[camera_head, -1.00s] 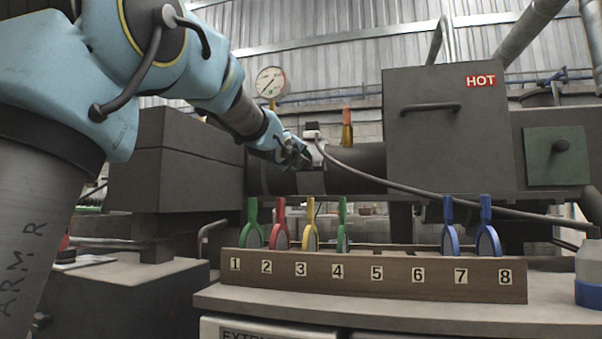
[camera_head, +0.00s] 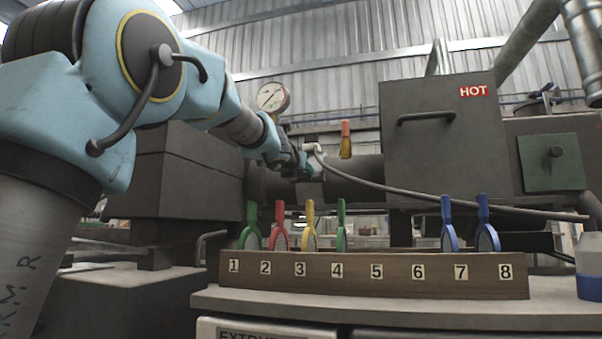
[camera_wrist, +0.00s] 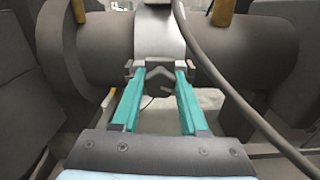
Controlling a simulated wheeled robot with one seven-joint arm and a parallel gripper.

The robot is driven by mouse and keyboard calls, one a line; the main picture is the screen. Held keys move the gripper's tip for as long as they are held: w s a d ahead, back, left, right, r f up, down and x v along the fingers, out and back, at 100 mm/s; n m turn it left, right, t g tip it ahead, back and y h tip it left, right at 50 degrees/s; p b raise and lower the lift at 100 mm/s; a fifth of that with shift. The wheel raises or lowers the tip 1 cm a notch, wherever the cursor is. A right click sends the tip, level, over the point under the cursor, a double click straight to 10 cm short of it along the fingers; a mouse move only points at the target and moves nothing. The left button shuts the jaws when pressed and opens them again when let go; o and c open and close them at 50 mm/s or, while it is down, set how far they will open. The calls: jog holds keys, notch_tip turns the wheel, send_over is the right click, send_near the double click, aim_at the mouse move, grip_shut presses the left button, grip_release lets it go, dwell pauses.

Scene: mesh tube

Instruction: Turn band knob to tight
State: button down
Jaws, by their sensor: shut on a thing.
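A pale metal band (camera_wrist: 160,35) wraps the dark horizontal barrel in the wrist view. It also shows in the head view (camera_head: 309,190). The band's grey knob (camera_wrist: 158,78) sits on its near side, between my gripper's fingertips. My gripper (camera_wrist: 159,72) has teal fingers with grey tips shut on this knob. In the head view my gripper (camera_head: 298,166) is at the band, and the knob is hidden there. I cannot read any tightness mark on the knob.
A cable (camera_wrist: 205,65) runs from the band's white connector (camera_head: 314,149) to the right, passing close beside my gripper. A dark box marked HOT (camera_head: 440,145) stands right. A numbered wooden rack (camera_head: 375,285) holds several coloured tools in front. A gauge (camera_head: 272,97) rises behind my arm.

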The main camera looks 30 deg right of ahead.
jog(key=shift+f+m+b, duration=0.15)
jog(key=shift+m+b, duration=0.2)
jog(key=shift+m, duration=7.2)
jog(key=shift+f+m+b, duration=0.15)
jog(key=shift+m+b, duration=0.2)
jog(key=shift+m, duration=7.2)
jog(key=shift+c, duration=2.2)
grip_release()
